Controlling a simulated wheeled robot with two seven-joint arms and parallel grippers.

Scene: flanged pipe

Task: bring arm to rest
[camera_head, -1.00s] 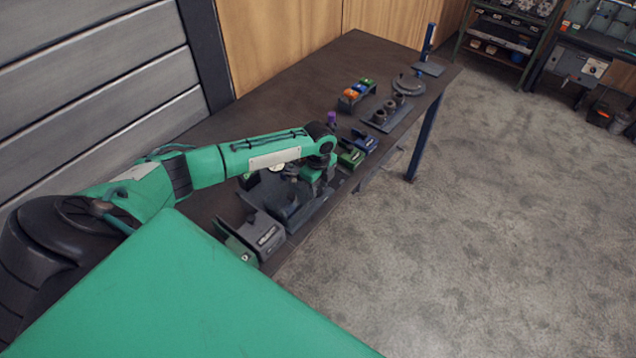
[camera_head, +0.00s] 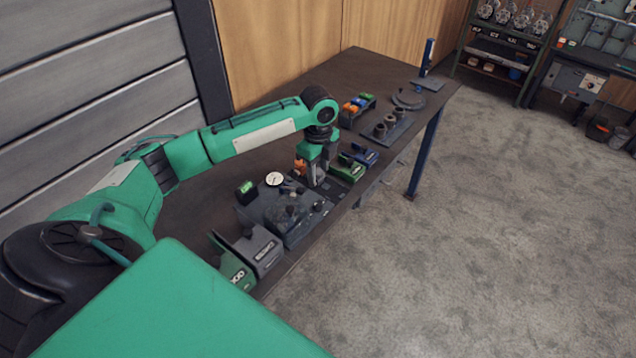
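My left arm (camera_head: 255,135) is green and reaches in from the left over the workbench (camera_head: 185,205). My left gripper (camera_head: 316,180) points down just past the dark fixture plate (camera_head: 287,238), beside the green-topped block. Its fingers are small and dark here, and I cannot tell whether they are open or shut or hold anything. A small orange piece (camera_head: 300,166) shows right beside the gripper. A round white dial gauge (camera_head: 274,179) stands at the fixture. My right gripper is not in view.
Grey and green blocks (camera_head: 262,252) stand at the bench's near end. Green and blue holders (camera_head: 365,156) lie right of the gripper. Farther back are a bin rack (camera_head: 358,109), a plate with dark round parts (camera_head: 386,130) and a blue post (camera_head: 427,56). The floor at right is open.

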